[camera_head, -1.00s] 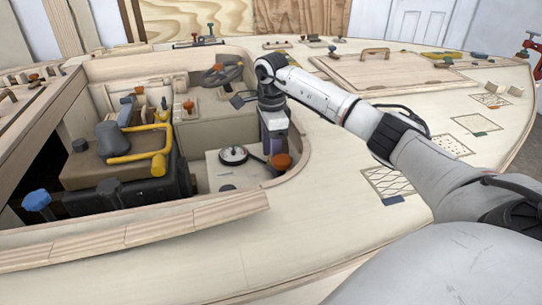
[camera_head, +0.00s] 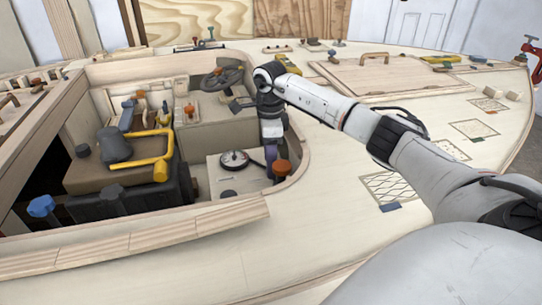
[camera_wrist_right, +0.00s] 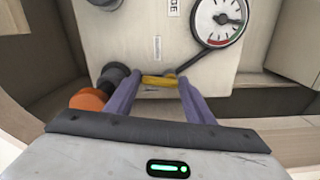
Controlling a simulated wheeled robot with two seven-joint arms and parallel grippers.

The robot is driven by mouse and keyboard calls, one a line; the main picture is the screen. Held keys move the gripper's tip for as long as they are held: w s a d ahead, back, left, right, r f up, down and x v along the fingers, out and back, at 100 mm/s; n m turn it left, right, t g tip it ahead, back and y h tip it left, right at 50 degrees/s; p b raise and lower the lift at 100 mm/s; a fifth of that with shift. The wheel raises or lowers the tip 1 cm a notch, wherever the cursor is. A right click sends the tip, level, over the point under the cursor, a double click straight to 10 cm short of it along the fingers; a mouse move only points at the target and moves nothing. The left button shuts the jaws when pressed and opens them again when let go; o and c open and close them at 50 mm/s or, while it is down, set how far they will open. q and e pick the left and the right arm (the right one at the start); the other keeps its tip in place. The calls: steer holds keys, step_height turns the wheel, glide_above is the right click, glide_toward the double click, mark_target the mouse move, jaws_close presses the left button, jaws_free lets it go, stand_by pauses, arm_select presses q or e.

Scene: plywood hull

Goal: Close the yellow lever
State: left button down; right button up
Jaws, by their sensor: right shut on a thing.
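The yellow lever (camera_wrist_right: 158,80) shows in the right wrist view as a short yellow bar at the lower edge of a pale panel (camera_wrist_right: 140,40). It lies between the purple fingers of my right gripper (camera_wrist_right: 159,86), which is shut on it. In the head view my right gripper (camera_head: 270,153) points down beside the pale box with the round gauge (camera_head: 234,160). The lever is hidden there behind the gripper. My left gripper is not in view.
An orange-topped knob (camera_head: 281,167) stands close to the right gripper; it also shows in the wrist view (camera_wrist_right: 88,100). An engine with a yellow tubular frame (camera_head: 140,163) lies to the left. The curved wooden cockpit rim (camera_head: 301,160) borders the right side.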

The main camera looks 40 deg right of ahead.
steer(key=m+p, duration=0.2)
steer(key=shift+w+a+r+m, duration=0.15)
steer(key=shift+w+r+m, duration=0.1)
steer(key=shift+m, duration=0.15)
steer(key=m+p, duration=0.2)
steer(key=shift+w+m, duration=0.2)
steer(key=shift+m, duration=0.2)
steer(key=m+p, duration=0.2)
steer(key=m, duration=0.1)
steer(key=shift+w+m, duration=0.3)
steer(key=m, duration=0.1)
steer(key=m+p, duration=0.1)
steer(key=shift+w+f+m, duration=0.1)
steer(key=shift+w+m, duration=0.15)
steer(key=shift+m, duration=0.05)
steer(key=shift+w+m+p, duration=0.1)
steer(key=shift+m+p, duration=0.2)
steer(key=shift+m, duration=0.5)
steer(key=shift+w+m+p, duration=0.15)
steer(key=shift+m+p, duration=0.15)
steer(key=shift+m, duration=0.6)
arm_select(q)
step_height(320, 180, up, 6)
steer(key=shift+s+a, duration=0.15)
arm_select(e)
steer(key=shift+d+m, duration=0.2)
steer(key=shift+m, duration=0.3)
steer(key=shift+w, duration=0.1)
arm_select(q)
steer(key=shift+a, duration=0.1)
